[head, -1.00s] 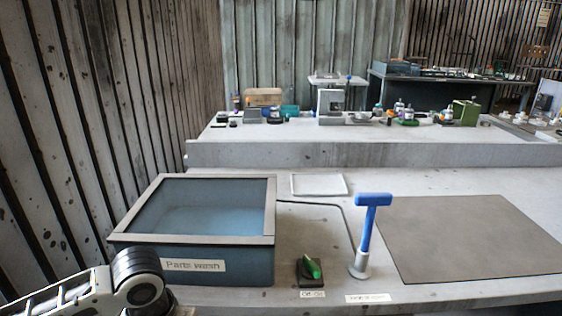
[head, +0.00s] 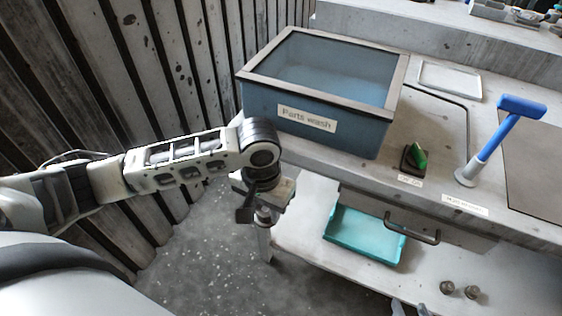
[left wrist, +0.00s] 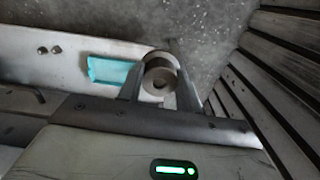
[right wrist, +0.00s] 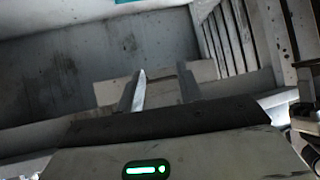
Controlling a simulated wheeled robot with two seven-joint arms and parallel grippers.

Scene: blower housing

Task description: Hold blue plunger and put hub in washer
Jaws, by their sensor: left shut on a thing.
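The washer is an open blue-grey tank (head: 258,112) labelled "Parts wash" on the bench, with liquid inside. The blue plunger (head: 493,136) is a T-handle leaning in a pale round base on the bench, right of the washer; no gripper touches it. My left gripper (head: 262,208) hangs below and in front of the washer. In the left wrist view it is shut on the hub (left wrist: 160,82), a round metal part with a central hole. My right gripper (right wrist: 162,72) is open and empty in the right wrist view, apart from the plunger.
A green switch (head: 416,156) sits on the bench between washer and plunger. A pale tray (head: 449,93) lies behind it. A teal bin (head: 364,237) and two small metal parts (head: 459,290) are on the lower shelf. A ribbed wall (head: 130,80) stands at left.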

